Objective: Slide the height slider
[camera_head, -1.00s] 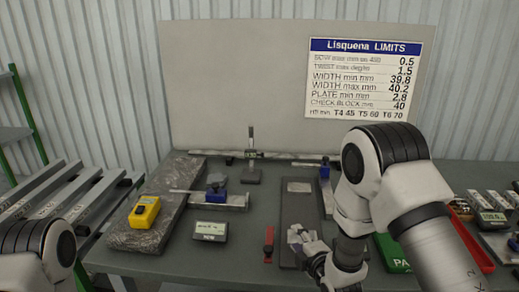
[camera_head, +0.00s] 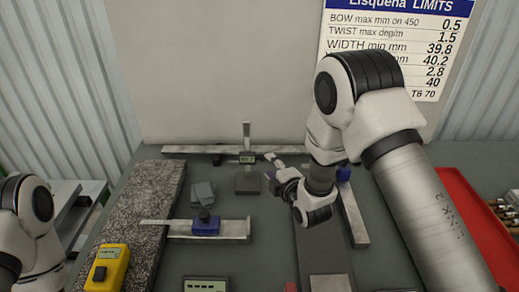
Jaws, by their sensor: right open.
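The height gauge stands upright at the back of the table, a thin post (camera_head: 247,134) on a dark base block (camera_head: 248,184). Its slider (camera_head: 247,157) carries a small greenish display and sits partway up the post. My right gripper (camera_head: 270,167) is open, just right of the gauge, with its fingers pointing left towards the slider. It looks close to the slider; whether it touches cannot be told. My left arm shows at the left edge, but its gripper is out of view.
A blue-headed caliper (camera_head: 205,226) lies left of centre, beside a grey object (camera_head: 202,193). A granite slab (camera_head: 150,205) and a yellow instrument (camera_head: 107,268) are at left. A long bar (camera_head: 190,149) lies along the back. A red tray (camera_head: 470,220) is at right.

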